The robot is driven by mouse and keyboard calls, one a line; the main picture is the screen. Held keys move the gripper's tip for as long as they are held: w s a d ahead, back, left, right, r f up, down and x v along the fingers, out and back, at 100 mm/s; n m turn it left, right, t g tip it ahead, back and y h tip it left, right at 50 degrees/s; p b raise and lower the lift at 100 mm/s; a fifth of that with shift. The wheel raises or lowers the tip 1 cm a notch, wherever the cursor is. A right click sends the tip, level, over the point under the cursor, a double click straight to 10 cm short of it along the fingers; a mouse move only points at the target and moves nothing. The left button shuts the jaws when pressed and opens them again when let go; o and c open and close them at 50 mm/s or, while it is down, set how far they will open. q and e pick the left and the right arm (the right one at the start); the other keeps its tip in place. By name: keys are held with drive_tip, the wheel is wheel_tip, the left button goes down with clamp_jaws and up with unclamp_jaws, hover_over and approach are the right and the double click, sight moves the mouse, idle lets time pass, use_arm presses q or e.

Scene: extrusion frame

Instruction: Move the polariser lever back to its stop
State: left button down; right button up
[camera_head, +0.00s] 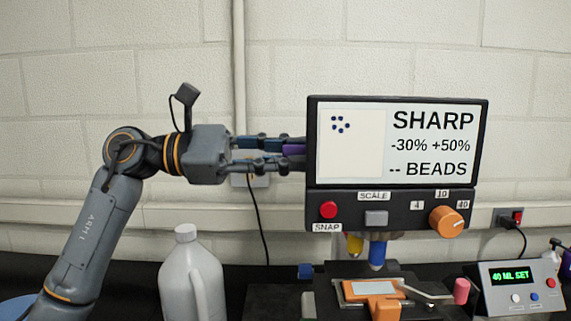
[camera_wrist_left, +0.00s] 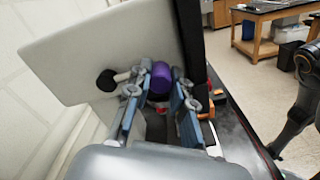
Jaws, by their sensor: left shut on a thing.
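My left gripper (camera_head: 298,150) reaches in from the left, its fingertips at the left edge of the microscope's screen housing (camera_head: 397,190). A purple knob (camera_head: 292,149), which I take for the polariser lever's, shows between the fingers. In the left wrist view the purple knob (camera_wrist_left: 161,79) sits between the two blue-grey fingers of the left gripper (camera_wrist_left: 163,92), which is shut on it. The lever's arm and its stop are hidden behind the screen and fingers. My right gripper is not in view.
A white jug (camera_head: 190,275) stands below my left arm. The microscope stage (camera_head: 372,291) has a slide and a pink-ended handle (camera_head: 461,291). A control box (camera_head: 522,288) reads "40 ML SET" at right. The screen reads SHARP, with "-- BEADS".

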use_arm(q)
drive_tip(key=shift+f, duration=0.1)
idle(0.4)
drive_tip(key=c, duration=1.2)
unclamp_jaws()
drive_tip(key=shift+o, duration=0.2)
